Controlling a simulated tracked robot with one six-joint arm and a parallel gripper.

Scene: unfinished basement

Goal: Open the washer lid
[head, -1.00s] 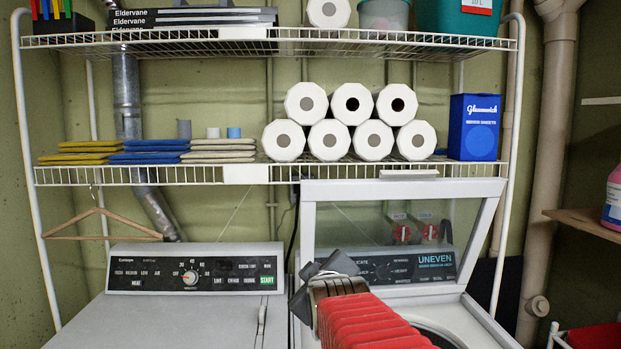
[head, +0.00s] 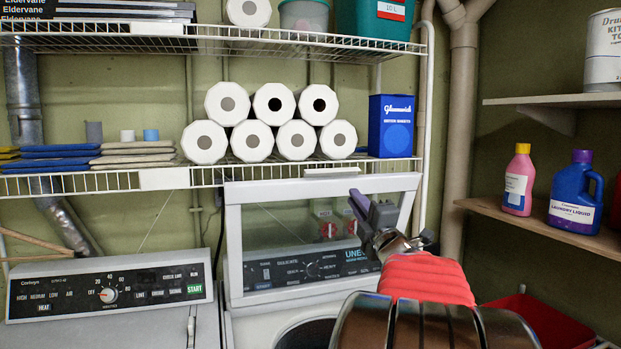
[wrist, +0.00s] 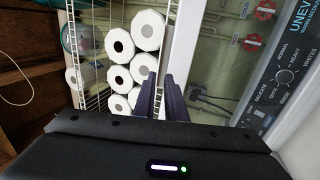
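The washer (head: 262,328) is the white machine at the lower middle of the head view. Its lid (head: 232,235), a white frame with a clear window, stands raised, close to upright, in front of the control panel. The round drum opening (head: 308,336) shows below it, partly hidden by my arm. My gripper (head: 368,208) is in front of the lid's right part; I cannot tell whether it touches it. In the wrist view the two dark fingers (wrist: 161,90) stand a little apart with nothing between them. The washer's panel (wrist: 290,75) shows at the right there.
A wire shelf (head: 110,183) with paper rolls (head: 251,141) and a blue box (head: 390,127) runs above the lid. The dryer (head: 110,295) stands to the left.

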